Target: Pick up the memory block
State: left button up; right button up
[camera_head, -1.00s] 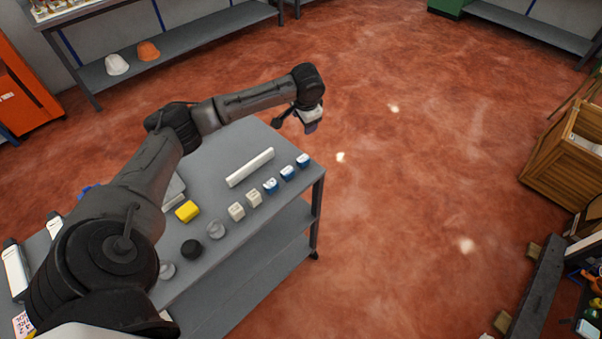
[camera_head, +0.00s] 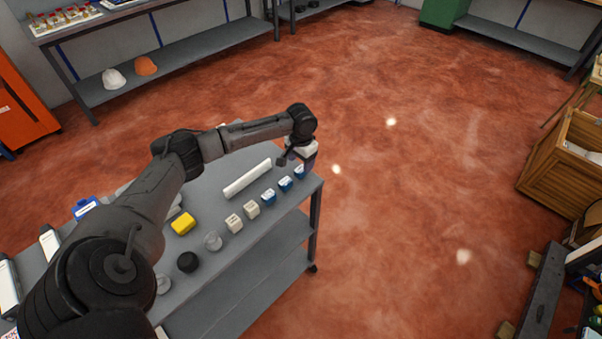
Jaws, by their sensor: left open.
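Several small blocks stand in a row on the grey table (camera_head: 215,178). Three are blue and white: one at the right end (camera_head: 300,172), one beside it (camera_head: 285,184) and a third (camera_head: 268,196). Two are beige, one nearer the blue ones (camera_head: 252,209) and one further left (camera_head: 234,223). No readable label shows which one is the memory block. My left gripper (camera_head: 296,163) is open, pointing down just above the right-end blue and white block, partly covering it. Whether it touches the block cannot be told. My right gripper is not in view.
A long white bar (camera_head: 247,178), a yellow block (camera_head: 183,223), a clear round piece (camera_head: 212,241) and a black round piece (camera_head: 187,262) also lie on the table. Open red floor (camera_head: 420,190) is to the right. A wooden crate (camera_head: 562,165) stands far right.

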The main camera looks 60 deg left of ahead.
aim_at(301, 169)
pick_arm(q)
jog(key=shift+a+f+b, duration=0.15)
jog(key=shift+f+b, duration=0.45)
jog(key=shift+f, duration=2.15)
jog(key=c, duration=1.1)
jog(key=shift+r, duration=0.1)
